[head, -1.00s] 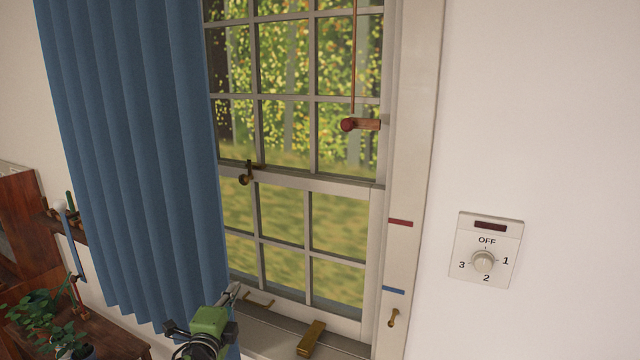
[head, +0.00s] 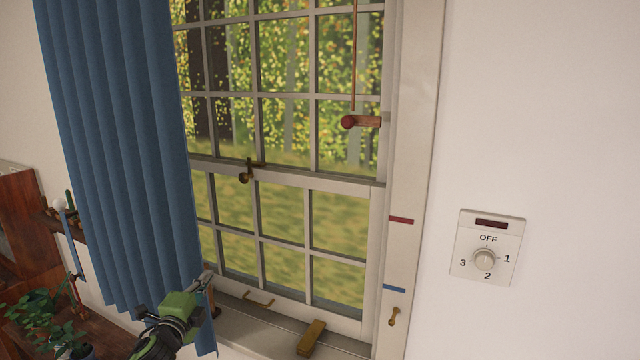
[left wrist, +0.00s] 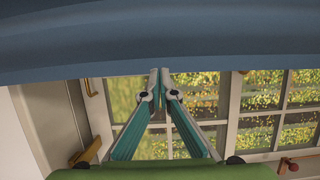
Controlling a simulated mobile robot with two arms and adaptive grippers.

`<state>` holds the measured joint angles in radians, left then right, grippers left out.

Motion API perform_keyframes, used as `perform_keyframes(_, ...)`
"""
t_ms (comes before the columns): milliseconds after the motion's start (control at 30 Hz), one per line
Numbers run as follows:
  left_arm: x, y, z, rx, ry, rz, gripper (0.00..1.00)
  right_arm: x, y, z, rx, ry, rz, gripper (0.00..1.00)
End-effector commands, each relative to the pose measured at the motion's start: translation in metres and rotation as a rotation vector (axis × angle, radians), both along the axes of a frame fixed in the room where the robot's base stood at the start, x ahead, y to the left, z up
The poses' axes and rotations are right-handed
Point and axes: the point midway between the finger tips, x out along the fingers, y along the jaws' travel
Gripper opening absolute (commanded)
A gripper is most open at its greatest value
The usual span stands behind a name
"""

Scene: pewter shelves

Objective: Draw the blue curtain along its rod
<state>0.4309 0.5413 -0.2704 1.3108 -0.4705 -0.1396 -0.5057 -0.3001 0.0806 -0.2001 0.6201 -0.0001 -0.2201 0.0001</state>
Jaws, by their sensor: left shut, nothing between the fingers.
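The blue curtain (head: 120,150) hangs in folds over the left part of the window in the head view. Its rod is out of view above. My left gripper (head: 207,283) is shut and empty, with its fingertips at the curtain's lower right edge. In the left wrist view the curtain (left wrist: 160,40) spans the top, and the closed fingertips (left wrist: 159,74) meet its edge. I cannot tell whether they touch the cloth. My right gripper is in neither view.
The window (head: 280,215) has a brass latch (head: 246,174) and a sill with a brass block (head: 311,338). A dial switch (head: 486,250) is on the right wall. Plants (head: 38,312) stand at lower left.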

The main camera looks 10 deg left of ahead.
Motion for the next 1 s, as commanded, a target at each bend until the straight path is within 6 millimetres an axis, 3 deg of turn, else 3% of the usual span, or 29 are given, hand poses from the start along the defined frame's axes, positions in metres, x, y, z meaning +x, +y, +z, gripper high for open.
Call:
perform_keyframes(600,0.030,0.093,-0.002,0.001,0.000,0.004,0.00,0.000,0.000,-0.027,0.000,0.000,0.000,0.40)
perform_keyframes(1000,0.032,0.099,0.000,-0.001,0.001,0.002,0.00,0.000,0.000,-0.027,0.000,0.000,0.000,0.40)
